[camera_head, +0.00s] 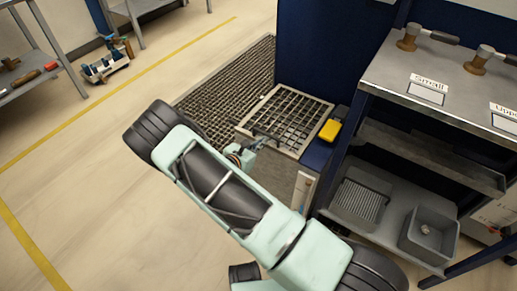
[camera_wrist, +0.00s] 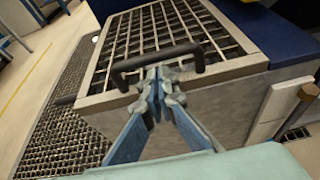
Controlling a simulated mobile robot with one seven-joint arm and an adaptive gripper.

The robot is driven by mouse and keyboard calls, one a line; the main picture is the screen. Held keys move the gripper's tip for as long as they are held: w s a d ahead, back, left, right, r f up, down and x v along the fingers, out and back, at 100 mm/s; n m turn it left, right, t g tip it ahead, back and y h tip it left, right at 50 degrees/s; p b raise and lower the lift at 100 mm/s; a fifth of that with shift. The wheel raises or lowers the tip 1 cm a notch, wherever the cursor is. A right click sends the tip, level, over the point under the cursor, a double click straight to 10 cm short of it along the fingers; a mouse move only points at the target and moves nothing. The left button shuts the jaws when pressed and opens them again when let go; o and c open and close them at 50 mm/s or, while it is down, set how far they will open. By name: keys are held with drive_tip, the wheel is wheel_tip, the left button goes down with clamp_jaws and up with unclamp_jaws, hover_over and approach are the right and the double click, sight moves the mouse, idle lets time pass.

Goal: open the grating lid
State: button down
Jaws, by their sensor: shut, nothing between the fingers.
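The grating lid (camera_head: 300,105) is a light metal frame with square mesh. It lies flat on top of a grey box (camera_wrist: 215,105) beside the dark blue cabinet. In the wrist view the lid (camera_wrist: 100,78) fills the upper middle, with a black bar handle (camera_wrist: 135,64) along its near edge. My gripper (camera_wrist: 162,76) is shut and empty, its fingertips right at the middle of the handle. I cannot tell whether they touch it. In the head view my gripper (camera_head: 262,141) is at the lid's near edge, partly hidden by my arm.
A floor grating (camera_head: 222,95) lies left of the box. A yellow object (camera_head: 330,130) sits right of the lid. A shelf unit (camera_head: 450,75) with grey bins (camera_head: 430,234) stands close on the right.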

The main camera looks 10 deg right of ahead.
drive_tip(key=shift+r, duration=0.2)
drive_tip(key=w+d+r+g+y+p, duration=0.1)
drive_tip(key=w+d+r+g+p, duration=0.1)
drive_tip(key=r+p, duration=0.55)
drive_tip(key=w+d+r+g+y+p, duration=0.1)
drive_tip(key=w+r+y+p, duration=0.1)
drive_tip(key=r+p, duration=0.55)
drive_tip(key=w+d+r+p, duration=0.4)
drive_tip(key=w+r, duration=0.1)
drive_tip(key=r, duration=0.1)
drive_tip(key=w+d+r+p, duration=0.4)
drive_tip(key=r, duration=0.3)
drive_tip(key=shift+w+d+r, duration=0.25)
drive_tip(key=shift+w, duration=0.1)
